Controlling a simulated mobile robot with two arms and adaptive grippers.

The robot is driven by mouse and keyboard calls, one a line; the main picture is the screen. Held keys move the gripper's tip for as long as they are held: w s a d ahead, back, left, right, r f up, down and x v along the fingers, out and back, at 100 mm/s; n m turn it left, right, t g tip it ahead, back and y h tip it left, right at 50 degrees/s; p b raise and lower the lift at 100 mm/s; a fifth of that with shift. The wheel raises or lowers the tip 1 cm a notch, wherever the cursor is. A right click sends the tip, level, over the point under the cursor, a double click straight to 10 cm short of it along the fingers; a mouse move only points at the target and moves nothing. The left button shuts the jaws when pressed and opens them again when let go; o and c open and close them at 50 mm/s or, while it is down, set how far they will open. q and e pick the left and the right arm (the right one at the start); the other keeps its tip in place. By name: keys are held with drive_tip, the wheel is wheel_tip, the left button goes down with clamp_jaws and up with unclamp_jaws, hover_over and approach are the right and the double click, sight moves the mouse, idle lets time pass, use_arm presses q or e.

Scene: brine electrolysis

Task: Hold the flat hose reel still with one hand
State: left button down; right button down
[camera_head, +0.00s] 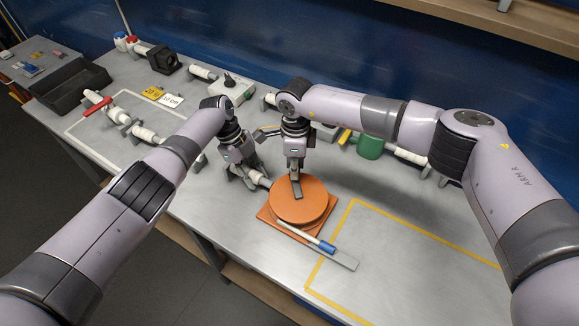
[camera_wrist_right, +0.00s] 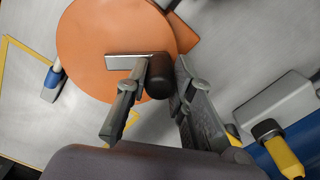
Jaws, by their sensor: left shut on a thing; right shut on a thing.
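The flat hose reel (camera_head: 312,207) is a round orange disc on a square orange base, in the middle of the bench. It fills the upper left of the right wrist view (camera_wrist_right: 95,35). A metal crank arm (camera_wrist_right: 125,62) with a black knob (camera_wrist_right: 160,78) sits on it. My right gripper (camera_head: 296,180) is over the disc, shut on the knob, its fingers (camera_wrist_right: 150,115) on either side.
Yellow tape (camera_head: 350,205) marks a clear area at right. A green cup (camera_head: 370,147) stands behind. A black tray (camera_head: 68,85) is at far left.

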drive_tip(key=d+m, duration=0.1)
drive_tip(key=m, duration=0.1)
drive_tip(key=d+m, duration=0.1)
drive_tip(key=shift+w+m, duration=0.1)
drive_tip(key=shift+m, duration=0.3)
drive_tip(key=d+m, duration=0.1)
drive_tip(key=m, duration=0.2)
drive_tip(key=shift+s+d+m, duration=0.25)
drive_tip(key=shift+d+m, duration=0.05)
drive_tip(key=shift+d, duration=0.05)
drive_tip(key=m, duration=0.1)
drive_tip(key=d+m, duration=0.1)
drive_tip(key=s+m, duration=0.1)
drive_tip(key=m, duration=0.1)
drive_tip(key=shift+s+d, duration=0.1)
drive_tip(key=shift+d, duration=0.2)
drive_tip(key=shift+s+d+m, duration=0.15)
drive_tip(key=shift+s+m, duration=0.1)
drive_tip(key=shift+m, duration=0.35)
drive_tip(key=shift+s+d+m, duration=0.15)
drive_tip(key=shift+s+m, duration=0.05)
drive_tip(key=shift+m, duration=0.4)
use_arm(q)
drive_tip(key=shift+a, duration=0.1)
drive_tip(key=shift+f, duration=0.1)
use_arm(e)
drive_tip(key=c, duration=1.4)
unclamp_jaws()
drive_tip(key=shift+s+a, duration=0.1)
